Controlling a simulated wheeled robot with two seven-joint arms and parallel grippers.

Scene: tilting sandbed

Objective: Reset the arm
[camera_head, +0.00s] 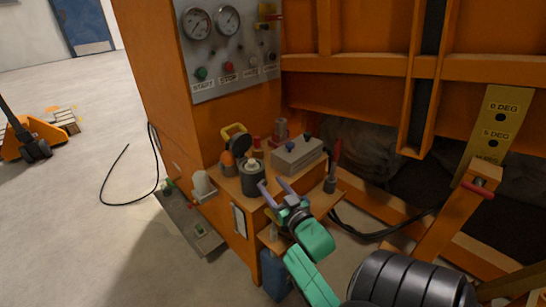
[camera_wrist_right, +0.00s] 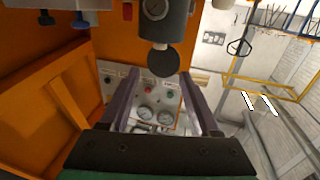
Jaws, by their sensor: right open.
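My right gripper (camera_head: 272,194) is in the head view, at the end of a green arm that comes in from the lower right. Its two purple-grey fingers are spread and nothing is between them. It is over the front of the orange machine's small shelf, close to a dark cylindrical canister (camera_head: 250,178). I cannot tell whether it touches the canister. In the right wrist view the two fingers (camera_wrist_right: 160,105) stand apart, with a dark cylinder and round knob (camera_wrist_right: 163,62) beyond them. My left gripper is not in view.
A grey box with blue knobs (camera_head: 298,155) and a red-handled tool (camera_head: 335,165) stand on the shelf. The gauge panel (camera_head: 228,45) is above. A yellow angle plate (camera_head: 492,130) is at right. A black cable (camera_head: 130,190) lies on the open floor at left.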

